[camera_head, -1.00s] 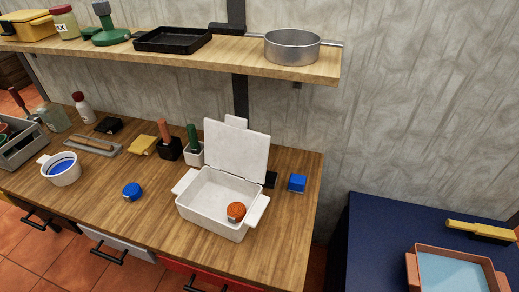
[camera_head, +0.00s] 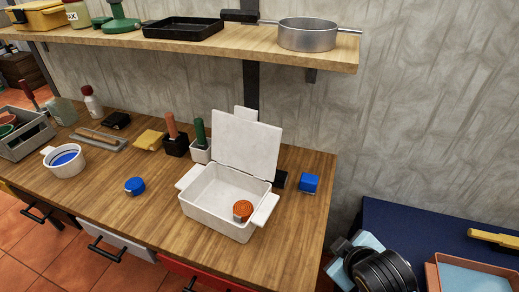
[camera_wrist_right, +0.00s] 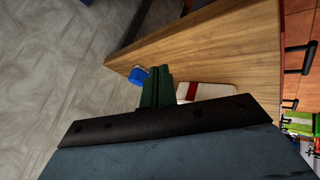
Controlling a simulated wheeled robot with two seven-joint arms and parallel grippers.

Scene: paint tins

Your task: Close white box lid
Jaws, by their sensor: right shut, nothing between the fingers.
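The white box (camera_head: 213,221) stands on the wooden table with side handles sticking out. Its white lid (camera_head: 247,143) stands open, tilted up at the back edge. A round orange-red tin (camera_head: 243,210) sits inside at the right front. My right arm shows low at the right in the head view, clear of the table and right of the box. In the right wrist view, my right gripper (camera_wrist_right: 157,88) has its dark green fingers shut with nothing between them. Beyond them is a pale thing with a red band (camera_wrist_right: 210,92); I cannot tell if it is the box. My left gripper is not in view.
A blue block (camera_head: 309,183) stands right of the box near the table edge. A blue tin (camera_head: 134,186) lies to its left. Brush holders (camera_head: 200,153) stand behind left. A shelf (camera_head: 230,50) hangs above. A blue table (camera_head: 425,222) with a tray is at right.

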